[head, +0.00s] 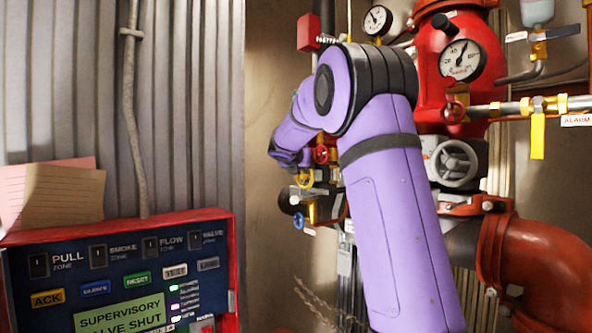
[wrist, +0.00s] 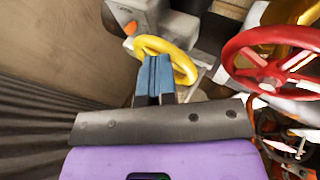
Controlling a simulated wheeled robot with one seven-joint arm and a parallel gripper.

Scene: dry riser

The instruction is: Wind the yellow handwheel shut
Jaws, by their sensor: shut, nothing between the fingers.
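The yellow handwheel (wrist: 178,50) is at the top centre of the wrist view, seen at a slant. In the head view the yellow handwheel (head: 304,179) is small, just below the end of my purple arm. My gripper (wrist: 157,62) is shut with nothing between its fingers. Its blue-grey fingertips overlap the near part of the yellow rim in the wrist view; I cannot tell whether they touch it. They hide part of the wheel's near side and middle.
A red handwheel (wrist: 272,82) stands close on the right in the wrist view. A blue handwheel (head: 298,220) is below the yellow one in the head view. Red pipework (head: 535,265) and gauges fill the right. A control panel (head: 120,265) stands front left.

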